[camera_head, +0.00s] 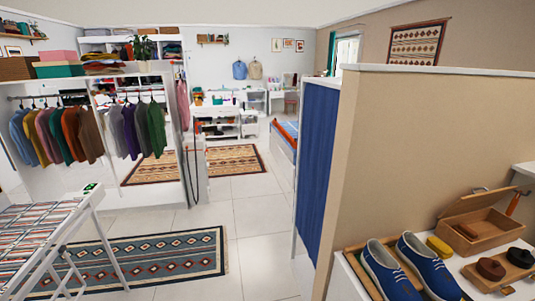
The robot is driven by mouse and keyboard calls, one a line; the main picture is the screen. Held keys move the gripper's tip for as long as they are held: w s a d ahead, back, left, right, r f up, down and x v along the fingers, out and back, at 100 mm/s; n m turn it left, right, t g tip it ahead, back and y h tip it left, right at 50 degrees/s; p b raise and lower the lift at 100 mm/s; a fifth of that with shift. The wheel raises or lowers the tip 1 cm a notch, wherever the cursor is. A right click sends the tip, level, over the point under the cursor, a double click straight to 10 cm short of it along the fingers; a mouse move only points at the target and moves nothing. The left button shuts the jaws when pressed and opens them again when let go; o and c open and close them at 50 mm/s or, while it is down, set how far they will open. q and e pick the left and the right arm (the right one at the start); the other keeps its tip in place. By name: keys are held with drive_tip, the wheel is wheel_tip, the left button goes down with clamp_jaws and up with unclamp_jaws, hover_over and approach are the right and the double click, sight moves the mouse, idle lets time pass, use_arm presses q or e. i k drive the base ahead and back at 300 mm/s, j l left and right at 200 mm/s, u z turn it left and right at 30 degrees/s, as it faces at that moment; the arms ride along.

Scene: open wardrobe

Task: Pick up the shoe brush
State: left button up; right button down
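A pair of blue shoes (408,271) with white soles sits on a wooden tray (358,262) on a white surface at the lower right. An open wooden box (480,242) stands behind them, lid raised. A small brown piece (465,231) lies at the box's left front; it may be the shoe brush, but it is too small to tell. Neither of my grippers is in view.
A brown round tin (490,268) and a dark round tin (519,257) lie in front of the box.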

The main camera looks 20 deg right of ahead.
sight(469, 233)
drive_tip(key=i+j+z, duration=0.1)
drive_tip(key=z, duration=0.35)
drive_tip(key=i+j+z, duration=0.15)
drive_tip(key=z, duration=0.3)
drive_tip(key=i+j+z, duration=0.25)
drive_tip(key=z, duration=0.2)
drive_tip(key=i+j+z, duration=0.1)
drive_tip(key=j+z, duration=0.15)
drive_tip(key=z, duration=0.2)
drive_tip(key=i+j+z, duration=0.15)
drive_tip(key=j+z, duration=1)
drive_tip(key=j, duration=0.35)
drive_tip(key=j+z, duration=0.25)
drive_tip(key=j, duration=0.35)
